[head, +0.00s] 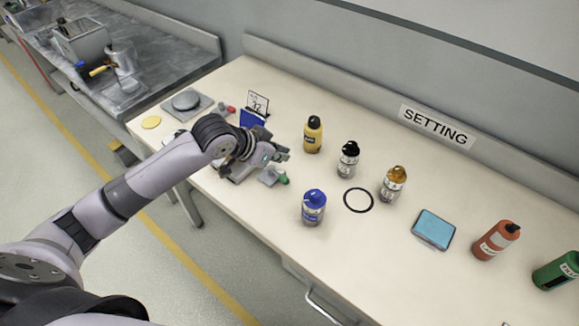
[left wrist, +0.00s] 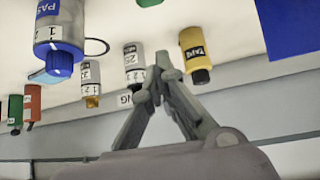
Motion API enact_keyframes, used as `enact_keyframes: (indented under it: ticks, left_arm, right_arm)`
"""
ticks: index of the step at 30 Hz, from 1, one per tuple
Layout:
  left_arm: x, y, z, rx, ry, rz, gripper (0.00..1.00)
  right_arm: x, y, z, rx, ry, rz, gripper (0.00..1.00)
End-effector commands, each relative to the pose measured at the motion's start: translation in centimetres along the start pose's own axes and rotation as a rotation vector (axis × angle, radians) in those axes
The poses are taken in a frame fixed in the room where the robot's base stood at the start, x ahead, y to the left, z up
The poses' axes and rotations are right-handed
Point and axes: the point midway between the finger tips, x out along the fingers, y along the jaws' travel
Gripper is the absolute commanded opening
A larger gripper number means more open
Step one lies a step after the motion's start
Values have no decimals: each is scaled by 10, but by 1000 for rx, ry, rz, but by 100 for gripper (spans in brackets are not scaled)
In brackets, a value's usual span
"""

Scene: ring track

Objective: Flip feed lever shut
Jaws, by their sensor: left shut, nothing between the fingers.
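No part is clearly marked as the feed lever. A small grey fixture with a green end (head: 283,179) stands on the table just in front of my left gripper, and a green piece (left wrist: 148,2) shows at the top edge of the left wrist view. My left gripper (head: 283,153) is shut and empty above the table, left of the bottles. Its closed fingertips (left wrist: 161,66) show in the left wrist view. A machine (head: 82,42) with a yellow-and-blue handle (head: 97,71) stands on the metal bench at far left. My right gripper is out of view.
A yellow bottle (head: 313,135), a black-capped bottle (head: 347,160), an orange-capped bottle (head: 392,185) and a blue-capped bottle (head: 313,208) stand right of my gripper. A black ring (head: 358,200) lies among them. A number card (head: 257,103) stands behind.

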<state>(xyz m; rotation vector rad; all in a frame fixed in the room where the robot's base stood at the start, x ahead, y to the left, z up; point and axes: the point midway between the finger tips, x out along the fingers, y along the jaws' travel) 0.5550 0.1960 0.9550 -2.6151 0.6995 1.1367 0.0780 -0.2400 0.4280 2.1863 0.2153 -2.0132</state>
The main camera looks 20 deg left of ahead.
Motion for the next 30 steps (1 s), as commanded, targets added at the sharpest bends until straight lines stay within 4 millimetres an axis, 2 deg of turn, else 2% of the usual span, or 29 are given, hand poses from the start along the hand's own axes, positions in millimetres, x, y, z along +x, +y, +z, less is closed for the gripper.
enact_keyframes:
  ticks: [5,18,24,30]
  left_arm:
    - [15,1,0,-1,-1,2,0]
    - [101,1,-1,-1,-2,1,0]
    - [83,0,25,2,-3,-1,0]
    - [78,0,34,2,0,-1,0]
  right_arm:
    - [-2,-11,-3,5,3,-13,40]
    - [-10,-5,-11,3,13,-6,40]
    - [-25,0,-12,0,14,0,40]
    - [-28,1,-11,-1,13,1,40]
